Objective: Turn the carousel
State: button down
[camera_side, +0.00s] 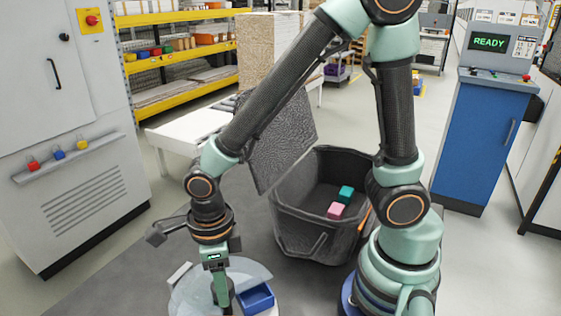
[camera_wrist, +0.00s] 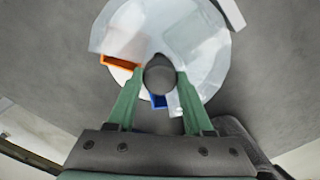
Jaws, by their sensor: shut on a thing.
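The carousel (camera_side: 186,295) is a pale round disc with a clear-looking cover, at the bottom of the side view and partly cut off by the frame edge. It also shows in the wrist view (camera_wrist: 205,40). A dark round knob (camera_wrist: 159,76) stands at its middle. My gripper (camera_side: 222,291) points down over the carousel, and its green fingers (camera_wrist: 157,84) are shut on the knob, one on each side. A blue bin (camera_side: 258,298) sits on the carousel's right side. An orange bin (camera_wrist: 120,62) shows at upper left in the wrist view. The bins' contents are hidden.
A grey cabinet (camera_side: 75,220) is at left. A blue console (camera_side: 478,140) reads READY.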

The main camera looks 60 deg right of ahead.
dwell(0.4)
jog(key=shift+c, duration=1.4)
grip_release()
jog(key=shift+r, duration=0.1)
notch_tip(320, 180, up, 12)
